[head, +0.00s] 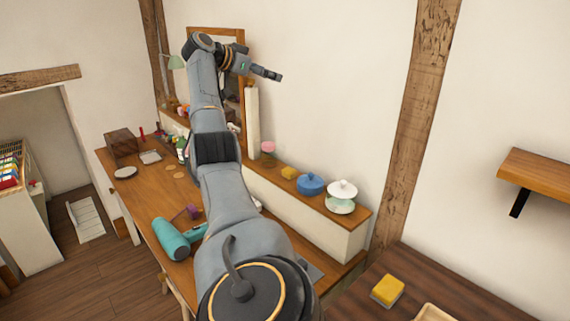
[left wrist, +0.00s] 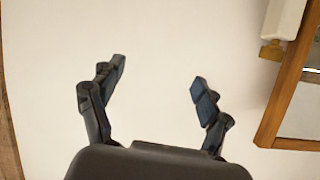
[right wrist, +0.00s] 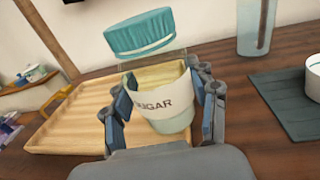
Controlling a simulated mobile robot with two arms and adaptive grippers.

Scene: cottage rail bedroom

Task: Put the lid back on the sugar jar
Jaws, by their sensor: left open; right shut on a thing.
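The sugar jar (right wrist: 160,112) is clear, with pale contents and a white SUGAR label, and it looks tilted in the right wrist view. My right gripper (right wrist: 165,95) is shut on the jar, one finger on each side. My left gripper (head: 268,73) is raised before the white wall in the head view. It is open and empty in the left wrist view (left wrist: 158,75). The right gripper and jar are outside the head view.
A wooden tray (right wrist: 70,120) lies left of the jar on the dark wooden top. At right are a clear glass (right wrist: 256,28) and a dark mat (right wrist: 290,108) with a white cup (right wrist: 314,75). A yellow block (head: 387,290) lies at lower right in the head view.

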